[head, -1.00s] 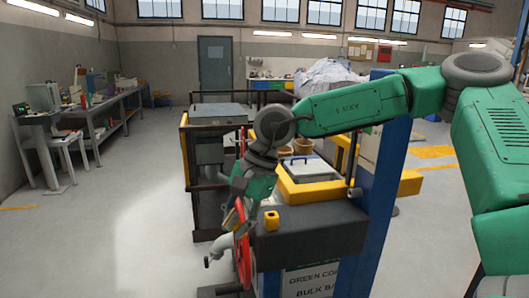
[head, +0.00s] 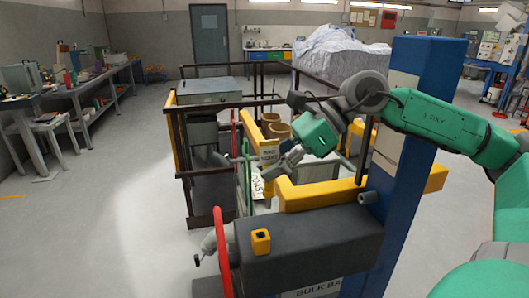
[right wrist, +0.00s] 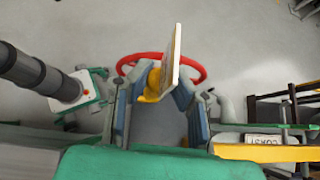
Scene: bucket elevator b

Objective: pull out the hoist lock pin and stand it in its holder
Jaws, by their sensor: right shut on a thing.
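My right gripper (head: 270,176) is shut on a yellow piece with a tag, which I take to be the hoist lock pin. In the right wrist view the yellow part of the pin (right wrist: 154,84) sits between the blue-grey fingers (right wrist: 160,108), with a pale plate standing up from it. The pin's shank is hidden. A small yellow block with a dark top opening (head: 261,242), likely the holder, stands on the dark grey housing (head: 310,240), below and nearer than my gripper. My left gripper is out of view.
A red handwheel (head: 222,252) stands at the housing's left side. A blue post (head: 405,150) rises at the right, close to my right arm. A yellow beam (head: 320,195) lies behind the housing. Dark railings (head: 215,166) stand left of my gripper. Floor at left is open.

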